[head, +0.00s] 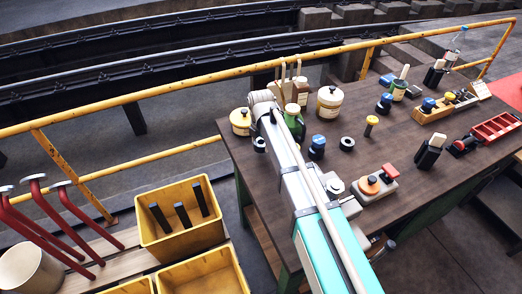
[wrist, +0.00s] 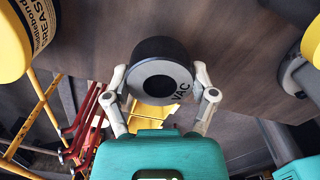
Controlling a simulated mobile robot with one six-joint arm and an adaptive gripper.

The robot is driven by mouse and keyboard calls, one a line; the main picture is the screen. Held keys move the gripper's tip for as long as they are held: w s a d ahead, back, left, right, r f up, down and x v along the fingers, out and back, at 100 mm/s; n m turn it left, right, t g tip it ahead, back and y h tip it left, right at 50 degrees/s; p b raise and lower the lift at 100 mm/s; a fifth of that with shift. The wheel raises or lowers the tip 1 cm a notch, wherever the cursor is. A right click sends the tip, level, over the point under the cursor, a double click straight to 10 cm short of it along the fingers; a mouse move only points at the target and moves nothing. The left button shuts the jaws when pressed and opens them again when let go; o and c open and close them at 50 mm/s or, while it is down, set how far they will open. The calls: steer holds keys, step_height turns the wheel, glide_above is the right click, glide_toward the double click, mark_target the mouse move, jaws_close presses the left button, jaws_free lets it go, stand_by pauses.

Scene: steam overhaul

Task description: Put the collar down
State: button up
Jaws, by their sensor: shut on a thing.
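The collar (wrist: 160,47) is a thick black ring with a grey face, a dark central hole and the letters VAC on it. It shows in the wrist view. My gripper (wrist: 160,76) is shut on it, with one finger on each side of the ring. The dark wooden bench top (wrist: 240,30) lies behind it; I cannot tell whether the collar touches it. In the head view my arm hides the gripper. A small dark ring (head: 259,145) shows beside the arm there, and I cannot tell whether it is the collar.
A yellow-lidded grease tin (head: 240,121) stands close by at the bench's left corner. A cream tin (head: 329,101), a dark blue knob (head: 317,147) and another black ring (head: 347,144) stand on the bench. Bare wood (head: 366,153) shows between them. Yellow crates (head: 183,240) are below left.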

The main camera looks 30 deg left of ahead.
mark_target(262, 149)
steer(key=shift+w+f+b, duration=0.4)
steer(key=shift+f+b, duration=1.65)
steer(key=shift+f, duration=0.15)
steer(key=o, duration=1.2)
steer(key=shift+r, duration=0.25)
step_height(262, 149, up, 12)
steer(key=p, duration=1.2)
